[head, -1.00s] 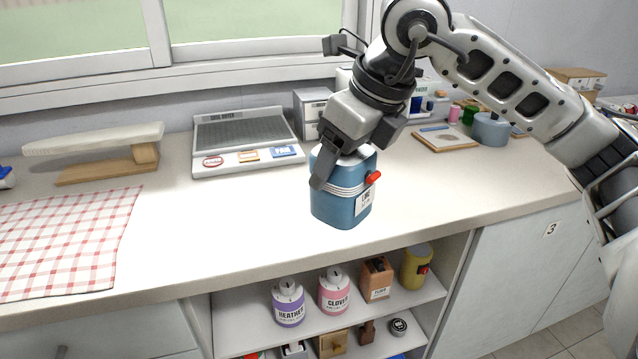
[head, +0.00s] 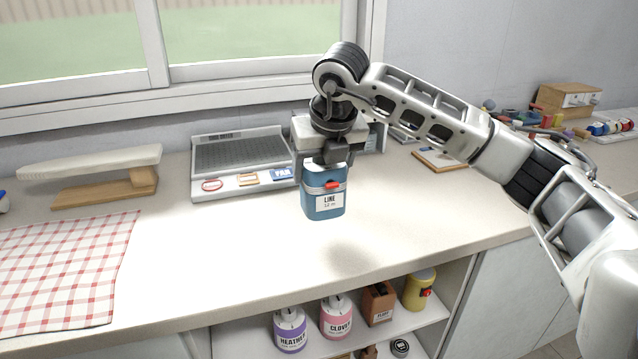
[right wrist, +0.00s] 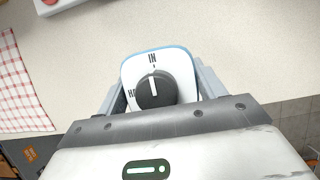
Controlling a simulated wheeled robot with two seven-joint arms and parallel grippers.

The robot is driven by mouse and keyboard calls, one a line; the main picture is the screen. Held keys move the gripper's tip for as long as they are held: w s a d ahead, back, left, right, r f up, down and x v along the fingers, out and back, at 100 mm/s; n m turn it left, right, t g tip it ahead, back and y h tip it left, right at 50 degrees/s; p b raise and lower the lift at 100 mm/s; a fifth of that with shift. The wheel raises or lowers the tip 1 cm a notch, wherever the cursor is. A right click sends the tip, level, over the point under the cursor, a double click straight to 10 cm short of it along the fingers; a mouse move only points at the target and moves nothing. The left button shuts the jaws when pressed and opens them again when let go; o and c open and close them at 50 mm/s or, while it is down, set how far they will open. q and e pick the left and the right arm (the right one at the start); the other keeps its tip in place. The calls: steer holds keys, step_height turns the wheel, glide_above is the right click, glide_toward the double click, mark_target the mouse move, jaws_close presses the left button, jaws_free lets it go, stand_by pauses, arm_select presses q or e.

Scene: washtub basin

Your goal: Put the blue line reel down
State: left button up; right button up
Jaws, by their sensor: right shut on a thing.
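The blue line reel (head: 323,204) is a blue box with a grey band, a red catch and a white label reading LINE. It is upright, over the counter (head: 220,240) just right of the scale. A soft shadow lies on the counter apart from its base, so it looks held above the surface. My right gripper (head: 325,165) is shut on its top from above. In the right wrist view the reel's white top (right wrist: 158,65) with a black knob shows between the fingers. My left gripper is not in view.
A scale-like tray unit (head: 240,160) stands close on the left. A wooden sleeve board (head: 100,180) and a checked cloth (head: 70,260) lie farther left. A shelf below holds purple (head: 290,332) and pink (head: 336,318) canisters. The counter's front middle is clear.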

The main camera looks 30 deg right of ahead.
steer(key=shift+w+d+f, duration=0.1)
steer(key=shift+w+f, duration=0.45)
steer(key=shift+f, duration=0.05)
steer(key=p+x, duration=0.1)
steer(key=x, duration=0.2)
steer(key=shift+s+f, duration=0.15)
steer(key=shift+f, duration=0.5)
steer(key=shift+f, duration=0.1)
steer(key=o, duration=1.2)
